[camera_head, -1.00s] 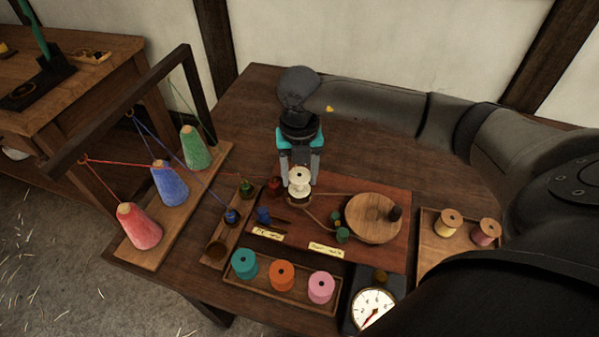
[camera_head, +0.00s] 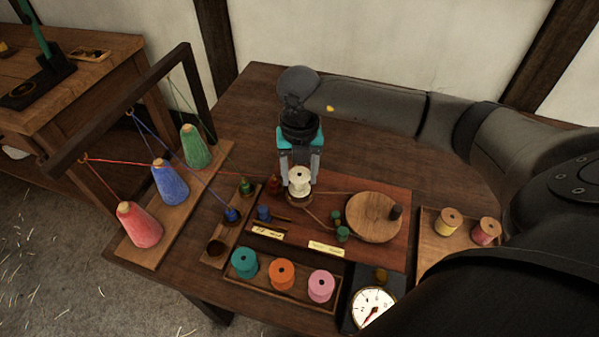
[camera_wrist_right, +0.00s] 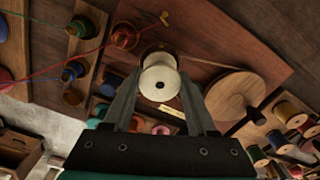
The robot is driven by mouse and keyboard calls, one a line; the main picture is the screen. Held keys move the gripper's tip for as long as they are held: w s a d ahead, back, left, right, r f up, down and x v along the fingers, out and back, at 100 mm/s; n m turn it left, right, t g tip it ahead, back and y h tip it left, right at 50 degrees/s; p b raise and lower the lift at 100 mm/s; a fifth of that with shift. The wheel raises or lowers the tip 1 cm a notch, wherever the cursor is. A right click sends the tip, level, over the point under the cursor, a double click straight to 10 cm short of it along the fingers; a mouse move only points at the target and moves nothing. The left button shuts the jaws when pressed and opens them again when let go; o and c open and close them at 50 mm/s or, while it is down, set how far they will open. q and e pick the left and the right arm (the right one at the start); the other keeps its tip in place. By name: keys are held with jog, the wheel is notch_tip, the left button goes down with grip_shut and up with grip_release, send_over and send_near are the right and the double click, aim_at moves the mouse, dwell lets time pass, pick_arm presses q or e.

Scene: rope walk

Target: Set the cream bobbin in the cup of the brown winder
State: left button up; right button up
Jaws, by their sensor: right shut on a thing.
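The cream bobbin (camera_head: 299,179) stands upright at the cup of the brown winder (camera_head: 299,199), whose brown rim shows just beneath it. The bobbin also shows in the right wrist view (camera_wrist_right: 159,83), with part of the brown cup behind it. My right gripper (camera_head: 300,177) points down from above and is shut on the bobbin, one finger on each side. Whether the bobbin's base rests fully on the cup's floor is hidden. My left gripper is in neither view.
A wooden wheel (camera_head: 373,217) stands right of the winder on the reddish board. In front is a tray (camera_head: 285,297) with teal, orange and pink spools. A dial gauge (camera_head: 371,306) is at the front right. Thread cones (camera_head: 169,183) stand left, with threads stretched above them.

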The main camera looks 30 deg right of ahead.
jog(key=shift+f, duration=0.2)
jog(key=shift+f+b, duration=0.7)
jog(key=shift+f, duration=0.1)
jog(key=o, duration=1.2)
notch_tip(320, 180, up, 8)
jog(key=p, duration=0.6)
jog(key=shift+p, duration=0.35)
